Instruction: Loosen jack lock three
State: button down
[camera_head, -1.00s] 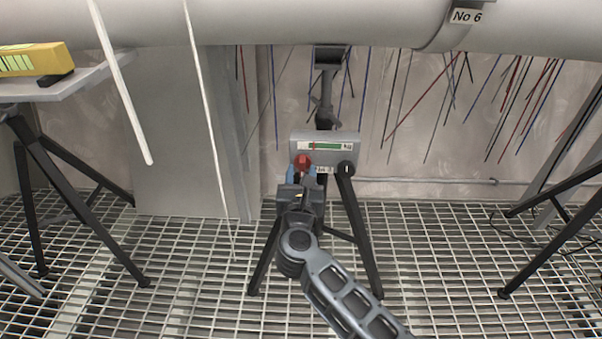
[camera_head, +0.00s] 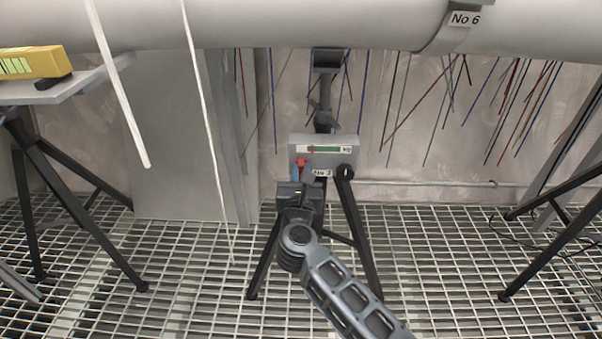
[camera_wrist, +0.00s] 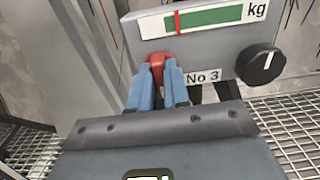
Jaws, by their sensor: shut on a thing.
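Jack three is a grey box (camera_head: 338,152) on a black tripod under the big pipe, with a "No 3" label (camera_wrist: 202,77). Its front has a green gauge (camera_wrist: 216,17) marked kg with a red line, a red lock knob (camera_wrist: 155,62) at lower left and a black knob (camera_wrist: 261,65) with a white mark at lower right. My gripper (camera_wrist: 159,77) has its blue fingers shut on the red knob, one on each side. The head view also shows the red knob (camera_head: 301,162) above my fingers. The fingers hide the knob's lower part.
The grey pipe (camera_head: 220,24) with a "No 6" label runs across the top. A shelf (camera_head: 80,84) with a yellow box (camera_head: 30,62) stands on a tripod at left. Another black tripod (camera_head: 560,238) stands at right. White rods hang at left. The grating floor is open around the jack.

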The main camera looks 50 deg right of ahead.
jog(key=shift+r+n+p, duration=0.1)
jog(key=shift+n+p, duration=0.2)
jog(key=shift+p, duration=0.25)
jog(key=n+p, duration=0.3)
jog(key=shift+r, duration=0.15)
jog(key=shift+w+a+f+n+p, duration=0.1)
jog(key=shift+f+n+p, duration=0.05)
jog(key=shift+n+p, duration=1.95)
jog(key=shift+w+a+f+n+p, duration=0.1)
jog(key=shift+f+n+p, duration=0.1)
jog(key=shift+n+p, duration=1.85)
jog(key=shift+f+n+p, duration=0.15)
jog(key=shift+n+p, duration=1.25)
jog(key=shift+n, duration=1.35)
jog(key=c, duration=1.1)
grip_release()
